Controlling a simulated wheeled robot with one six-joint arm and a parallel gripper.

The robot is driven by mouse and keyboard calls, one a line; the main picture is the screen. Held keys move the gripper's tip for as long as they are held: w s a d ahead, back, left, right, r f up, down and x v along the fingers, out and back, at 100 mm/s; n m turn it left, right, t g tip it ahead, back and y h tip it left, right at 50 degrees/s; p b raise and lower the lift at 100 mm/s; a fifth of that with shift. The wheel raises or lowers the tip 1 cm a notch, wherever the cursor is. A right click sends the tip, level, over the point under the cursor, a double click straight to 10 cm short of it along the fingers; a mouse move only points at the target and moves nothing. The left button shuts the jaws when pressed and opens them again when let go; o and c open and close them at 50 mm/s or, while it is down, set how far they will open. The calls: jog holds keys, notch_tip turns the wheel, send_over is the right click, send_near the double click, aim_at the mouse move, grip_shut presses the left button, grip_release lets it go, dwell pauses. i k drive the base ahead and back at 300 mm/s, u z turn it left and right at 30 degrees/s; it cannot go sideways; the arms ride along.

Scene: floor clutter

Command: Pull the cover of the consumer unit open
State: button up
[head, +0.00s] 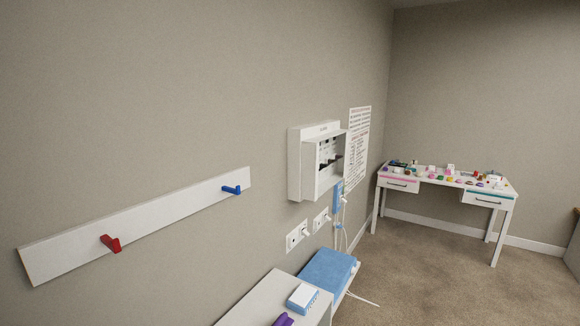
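The consumer unit (296,165) is a white box on the left wall, right of the picture's middle. Its front faces right and is seen at a steep angle. A row of dark switches shows in a recess in the front, with small dark parts standing out there. A raised white frame surrounds the recess. I cannot tell at this size whether the cover is shut or partly open, nor pick out its handle. My gripper is not in view.
A wall chart (358,145) hangs behind the unit. Sockets (297,236) with plugs and cables are below. A low white bench (258,300) holds a blue box (327,271). A hook rail (150,222) is at left. A cluttered desk (398,184) stands at back right; carpet before it is clear.

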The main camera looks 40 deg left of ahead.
aim_at(311, 191)
jog(key=u, duration=0.25)
jog(key=i, duration=1.65)
jog(key=z, duration=0.3)
jog(key=i, duration=1)
jog(key=u, duration=1.4)
jog(key=i, duration=0.9)
jog(key=u, duration=0.95)
